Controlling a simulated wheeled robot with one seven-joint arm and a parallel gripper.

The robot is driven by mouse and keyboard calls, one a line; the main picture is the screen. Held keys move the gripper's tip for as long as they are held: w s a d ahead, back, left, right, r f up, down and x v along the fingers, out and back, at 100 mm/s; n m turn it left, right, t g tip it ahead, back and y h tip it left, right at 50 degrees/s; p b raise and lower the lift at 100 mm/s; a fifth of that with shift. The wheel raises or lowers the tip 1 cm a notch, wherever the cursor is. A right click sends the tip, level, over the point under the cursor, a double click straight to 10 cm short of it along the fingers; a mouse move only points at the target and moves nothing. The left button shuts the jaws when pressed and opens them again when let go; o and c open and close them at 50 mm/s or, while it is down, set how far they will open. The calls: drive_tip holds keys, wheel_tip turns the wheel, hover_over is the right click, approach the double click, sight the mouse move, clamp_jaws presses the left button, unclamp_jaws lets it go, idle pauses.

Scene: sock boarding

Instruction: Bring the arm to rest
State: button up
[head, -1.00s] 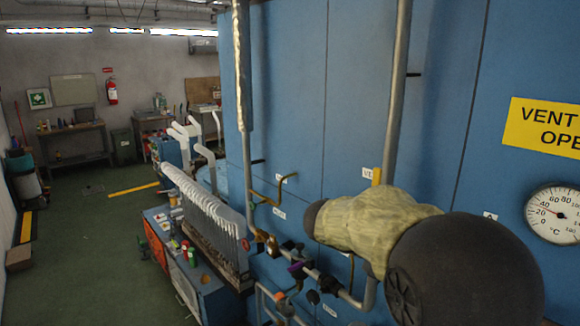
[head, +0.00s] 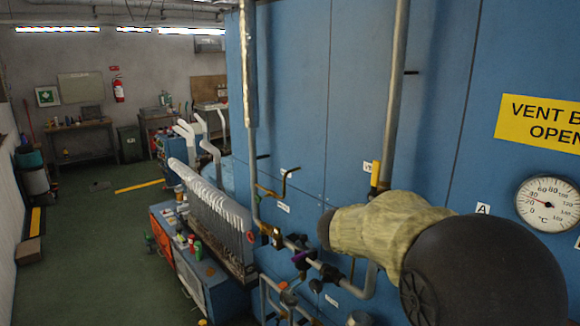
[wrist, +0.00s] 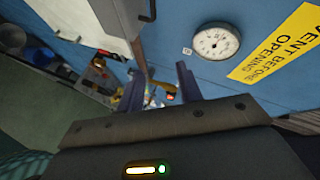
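My arm (head: 470,265), with a dark rounded joint and a khaki cloth cover, fills the lower right of the head view, in front of the blue cabinet wall (head: 295,100). Beyond the fingers lie small blurred items, too small to name. The dial gauge (wrist: 215,41) and the yellow vent sign (wrist: 280,45) show upper right of the fingers.
Pipes and valves (head: 300,255) run along the wall left of and below my arm. A rack of white sock-shaped boards (head: 210,210) stands on a blue bench further left. The green floor (head: 95,240) is open at the left. The gauge (head: 547,204) is right of my arm.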

drive_tip(key=w+a+f+n+t+y, duration=0.25)
drive_tip(key=w+n+t, duration=0.2)
drive_tip(key=n, duration=0.25)
drive_tip(key=w+a+f+n+t+y, duration=0.1)
drive_tip(key=w+a+n+t+y, duration=0.25)
drive_tip(key=n+t, duration=0.3)
drive_tip(key=a+f+n+g+y, duration=0.1)
drive_tip(key=a+f+n+y, duration=0.2)
drive_tip(key=f+n+y, duration=0.15)
drive_tip(key=s+a+f+n+g+y, duration=0.1)
drive_tip(key=s+f+n+g, duration=0.3)
drive_tip(key=s, duration=0.6)
drive_tip(key=s+a+f+n+g+y, duration=0.2)
drive_tip(key=s+f+n+g, duration=0.3)
drive_tip(key=s+f, duration=0.5)
drive_tip(key=s+n, duration=0.1)
drive_tip(key=n, duration=0.1)
drive_tip(key=shift+s+n, duration=0.15)
drive_tip(key=shift+n, duration=0.25)
drive_tip(key=shift+y, duration=0.25)
drive_tip(key=shift+w, duration=0.2)
